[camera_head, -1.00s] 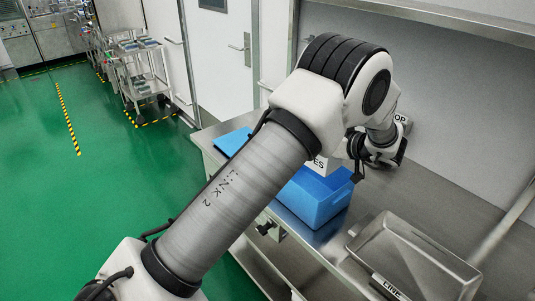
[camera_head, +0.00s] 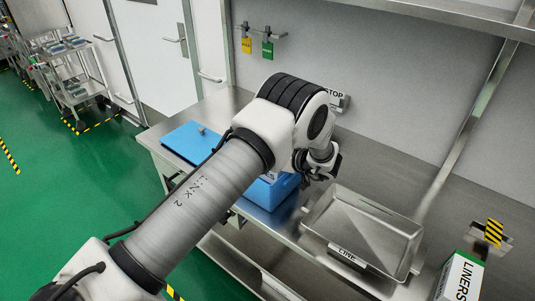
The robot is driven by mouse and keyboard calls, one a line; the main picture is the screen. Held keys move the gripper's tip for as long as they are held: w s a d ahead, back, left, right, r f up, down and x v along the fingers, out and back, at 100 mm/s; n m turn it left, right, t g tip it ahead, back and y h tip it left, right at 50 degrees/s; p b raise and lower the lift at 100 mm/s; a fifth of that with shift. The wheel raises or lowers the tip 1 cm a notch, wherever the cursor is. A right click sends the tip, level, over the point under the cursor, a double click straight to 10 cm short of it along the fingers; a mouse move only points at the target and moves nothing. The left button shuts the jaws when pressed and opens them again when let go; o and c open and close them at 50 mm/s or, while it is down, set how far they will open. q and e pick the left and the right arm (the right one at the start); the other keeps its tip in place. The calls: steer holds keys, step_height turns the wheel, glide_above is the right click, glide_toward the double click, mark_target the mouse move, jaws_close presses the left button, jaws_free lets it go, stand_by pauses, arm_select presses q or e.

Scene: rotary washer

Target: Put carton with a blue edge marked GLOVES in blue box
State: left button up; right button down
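The blue box (camera_head: 276,195) stands on the steel bench, partly hidden behind my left arm. A small white patch with dark marking (camera_head: 269,177) shows at its top, next to my arm. It may be the GLOVES carton, but its blue edge is hidden and I cannot tell whether it rests in the box. My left gripper (camera_head: 328,167) is at the box's right rim, dark and partly hidden by its wrist. Its fingers are too small to read. My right gripper is out of view.
A blue lid-like panel (camera_head: 191,143) lies on the bench at left. A steel tray (camera_head: 362,232) labelled LINE is right of the box. A LINERS carton (camera_head: 461,277) stands at lower right. A trolley (camera_head: 72,80) stands on the green floor.

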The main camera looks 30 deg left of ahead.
arm_select(q)
steer(key=shift+f+b, duration=0.45)
steer(key=shift+f, duration=0.2)
steer(key=shift+r, duration=0.1)
steer(key=o, duration=1.3)
steer(key=shift+o, duration=0.2)
